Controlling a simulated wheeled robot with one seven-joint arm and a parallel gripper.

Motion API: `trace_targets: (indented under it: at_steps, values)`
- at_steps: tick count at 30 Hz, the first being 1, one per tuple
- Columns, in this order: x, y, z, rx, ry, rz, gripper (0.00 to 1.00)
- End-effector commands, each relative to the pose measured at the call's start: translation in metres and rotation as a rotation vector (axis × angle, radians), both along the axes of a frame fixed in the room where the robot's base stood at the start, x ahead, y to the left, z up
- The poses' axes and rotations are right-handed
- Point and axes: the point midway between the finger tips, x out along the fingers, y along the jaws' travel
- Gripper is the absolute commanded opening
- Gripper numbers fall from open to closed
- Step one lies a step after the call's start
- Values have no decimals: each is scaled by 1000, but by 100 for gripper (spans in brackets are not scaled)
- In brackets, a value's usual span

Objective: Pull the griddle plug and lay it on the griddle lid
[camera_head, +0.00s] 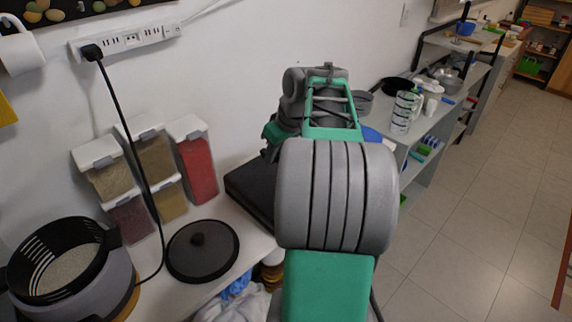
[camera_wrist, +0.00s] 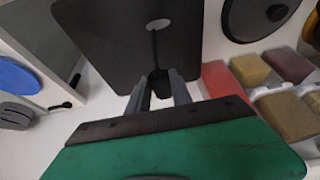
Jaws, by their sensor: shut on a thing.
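My gripper (camera_wrist: 160,88) shows in the wrist view with its two grey fingers around a small dark piece, which looks like the griddle plug (camera_wrist: 158,80). A thin dark line runs from it up across the dark griddle lid (camera_wrist: 100,30) to a pale oval mark; I cannot tell if this line is a cord. The gripper is at the edge of the lid, and I cannot tell if the plug touches it. In the head view the black griddle (camera_head: 247,190) is partly hidden behind my arm, which also hides my gripper.
A power strip (camera_head: 126,40) on the wall holds another black plug, its cord running to the cooker (camera_head: 75,270). A round lid (camera_head: 203,250) and several spice dispensers (camera_head: 196,165) stand left of the griddle.

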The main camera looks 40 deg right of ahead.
Motion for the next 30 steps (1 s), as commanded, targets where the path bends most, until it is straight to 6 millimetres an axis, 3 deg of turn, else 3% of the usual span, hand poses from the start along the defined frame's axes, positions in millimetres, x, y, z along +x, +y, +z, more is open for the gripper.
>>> trace_targets:
  at_steps: [1,5,22,30]
  values:
    - [-6,-14,-6,-4,0,-2,0]
    - [-12,-28,-6,-9,0,4,0]
    - [-13,-27,-48,-10,0,3,0]
    - [-13,-27,-54,-10,0,3,0]
